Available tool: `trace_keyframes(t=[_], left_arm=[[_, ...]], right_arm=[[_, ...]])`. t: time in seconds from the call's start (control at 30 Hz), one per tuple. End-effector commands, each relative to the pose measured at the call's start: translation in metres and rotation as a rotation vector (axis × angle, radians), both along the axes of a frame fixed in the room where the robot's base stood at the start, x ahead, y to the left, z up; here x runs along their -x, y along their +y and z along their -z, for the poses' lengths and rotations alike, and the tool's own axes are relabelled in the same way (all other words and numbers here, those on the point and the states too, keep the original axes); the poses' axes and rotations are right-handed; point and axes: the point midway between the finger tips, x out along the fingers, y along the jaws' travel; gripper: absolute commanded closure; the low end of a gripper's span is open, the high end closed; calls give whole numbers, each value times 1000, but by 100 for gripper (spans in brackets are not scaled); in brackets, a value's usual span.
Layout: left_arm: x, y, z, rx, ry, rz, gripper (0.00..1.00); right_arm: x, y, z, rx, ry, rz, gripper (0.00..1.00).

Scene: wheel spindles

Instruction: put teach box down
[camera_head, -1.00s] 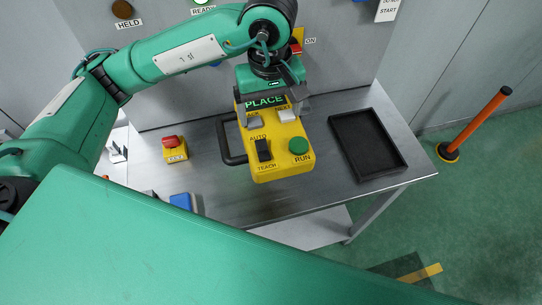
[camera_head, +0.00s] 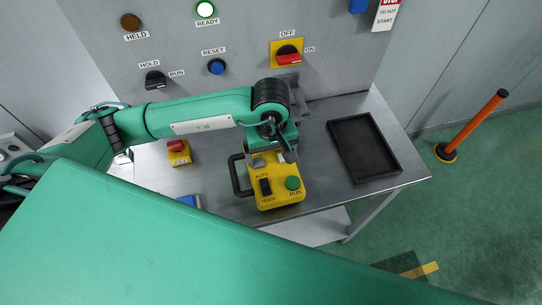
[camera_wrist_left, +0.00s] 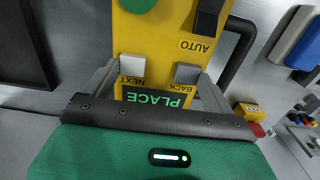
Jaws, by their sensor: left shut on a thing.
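The teach box (camera_head: 276,197) is a yellow box with a black AUTO/TEACH switch, a green RUN button and a black side handle. My left gripper (camera_head: 274,158) is shut on its end with the NEXT and BACK buttons. The box is at the middle of the metal table (camera_head: 222,190), left of the black tray. I cannot tell whether it touches the tabletop. In the left wrist view the box (camera_wrist_left: 160,48) sits between the two fingers, with the green PLACE display close to the gripper. My right gripper is not in view.
An empty black tray (camera_head: 363,148) lies on the table's right part. A small yellow box with a red button (camera_head: 178,152) and a blue item (camera_head: 188,200) are on the left. A control panel with a lit READY lamp (camera_head: 205,9) stands behind. An orange post (camera_head: 472,124) is on the floor right.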

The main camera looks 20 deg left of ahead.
Motion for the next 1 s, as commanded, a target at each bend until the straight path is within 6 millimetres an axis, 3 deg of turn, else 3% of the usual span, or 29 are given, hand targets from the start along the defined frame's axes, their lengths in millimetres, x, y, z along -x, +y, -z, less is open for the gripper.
trace_keyframes(t=[0.2,0.63,0.67,0.7,1.0], left_arm=[[0,0,24,1,1,-1,83],[-1,0,31,1,-2,0,83],[0,0,31,0,0,0,6],[0,0,31,0,0,0,0],[0,0,29,0,1,0,0]], right_arm=[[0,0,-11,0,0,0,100],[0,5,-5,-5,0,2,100],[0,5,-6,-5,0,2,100],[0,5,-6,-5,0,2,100],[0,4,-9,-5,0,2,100]])
